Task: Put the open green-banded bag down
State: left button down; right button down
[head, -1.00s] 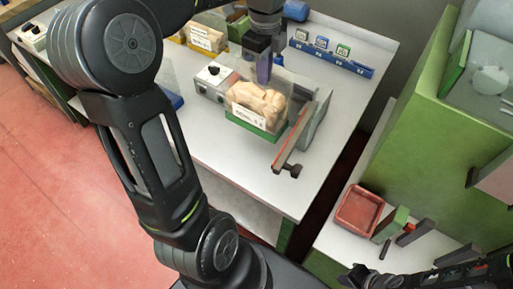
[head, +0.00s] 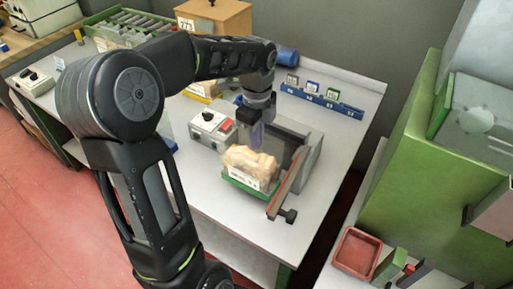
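The green-banded bag (head: 248,163) is clear, with pale tan corks inside, a white label and a green band at its bottom. It is upright, at or just above the white bench (head: 228,228), beside the grey sealer (head: 308,160) and its long bar. I cannot tell whether its base touches the bench. My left gripper (head: 256,137) comes from above and appears shut on the bag's clear upper part. The bag's mouth is hard to make out. My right gripper is not in view.
A control box (head: 211,129) with a black knob and red switch stands just behind and left of the bag. A blue rack (head: 322,101) of small labelled blocks lies at the back. A red tray (head: 357,253) sits on the right bench. The white bench's front is clear.

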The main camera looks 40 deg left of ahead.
pick_arm(q)
jog(key=shift+f, duration=1.8)
jog(key=shift+f, duration=0.2)
jog(key=c, duration=1.6)
grip_release()
jog(key=shift+c, duration=0.2)
jog(key=shift+r, duration=0.1)
notch_tip(320, 180, up, 12)
jog(key=shift+r, duration=0.1)
